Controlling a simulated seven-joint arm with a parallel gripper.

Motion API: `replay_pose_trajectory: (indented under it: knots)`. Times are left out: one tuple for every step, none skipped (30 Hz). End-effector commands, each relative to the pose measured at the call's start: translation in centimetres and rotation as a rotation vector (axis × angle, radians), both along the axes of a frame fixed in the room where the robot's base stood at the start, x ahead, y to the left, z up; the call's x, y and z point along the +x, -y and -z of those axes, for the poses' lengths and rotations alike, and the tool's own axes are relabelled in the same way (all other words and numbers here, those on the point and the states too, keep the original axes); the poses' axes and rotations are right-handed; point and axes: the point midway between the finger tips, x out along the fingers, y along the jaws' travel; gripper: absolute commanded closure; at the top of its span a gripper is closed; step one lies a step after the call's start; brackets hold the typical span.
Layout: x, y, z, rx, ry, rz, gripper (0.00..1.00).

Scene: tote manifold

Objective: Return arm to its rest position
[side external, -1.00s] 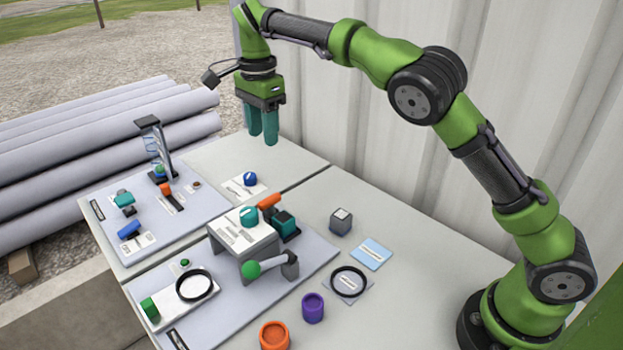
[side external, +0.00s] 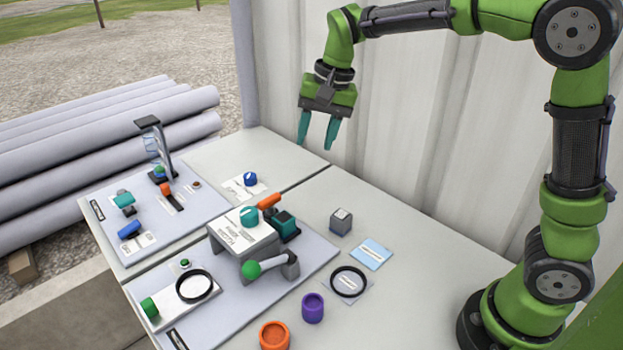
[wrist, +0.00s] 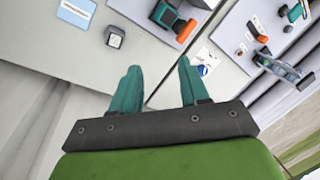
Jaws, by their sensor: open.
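My gripper (side external: 318,140) is raised above the back edge of the tables, near the corrugated wall. Its two teal fingers are apart with nothing between them. In the wrist view my gripper (wrist: 160,85) also shows open and empty, with the seam between the two tables beyond its fingers. My green arm reaches up from its base at the right and over to the gripper. The gripper touches nothing on the tables.
The near table (side external: 430,245) holds a board with a green-knobbed lever (side external: 270,266), a grey cube (side external: 341,221), a black ring (side external: 348,281), a purple cup (side external: 312,308) and an orange cup (side external: 274,336). A second board (side external: 160,215) lies behind. The corrugated wall (side external: 420,110) stands close behind the gripper.

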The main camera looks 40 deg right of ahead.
Motion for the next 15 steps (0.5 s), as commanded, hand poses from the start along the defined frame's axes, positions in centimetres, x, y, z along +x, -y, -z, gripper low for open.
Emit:
replay_pose_trajectory:
  knots:
    - [-2.1,0.3,-0.6,0.013,0.042,-0.054,0.55]
    - [-3.1,0.3,-0.7,0.014,0.068,-0.091,0.55]
    - [-4.6,0.4,-0.9,0.014,0.103,-0.134,0.55]
    - [-5.7,0.4,-1.0,0.012,0.130,-0.168,0.55]
    - [-6.8,0.5,-1.1,0.008,0.156,-0.198,0.55]
    - [-8.2,0.5,-1.1,0.003,0.192,-0.236,0.55]
    - [-9.4,0.5,-1.0,-0.004,0.217,-0.263,0.55]
    - [-10.4,0.5,-1.0,-0.013,0.244,-0.288,0.55]
    - [-11.9,0.5,-0.9,-0.026,0.279,-0.318,0.55]
    - [-12.9,0.5,-0.7,-0.036,0.303,-0.338,0.55]
    - [-13.9,0.5,-0.6,-0.048,0.325,-0.355,0.55]
    - [-15.1,0.5,-0.4,-0.062,0.354,-0.372,0.55]
    - [-15.9,0.6,-0.2,-0.073,0.375,-0.381,0.55]
    - [-16.7,0.6,0.0,-0.083,0.390,-0.386,0.55]
    - [-17.6,0.7,0.1,-0.095,0.411,-0.389,0.55]
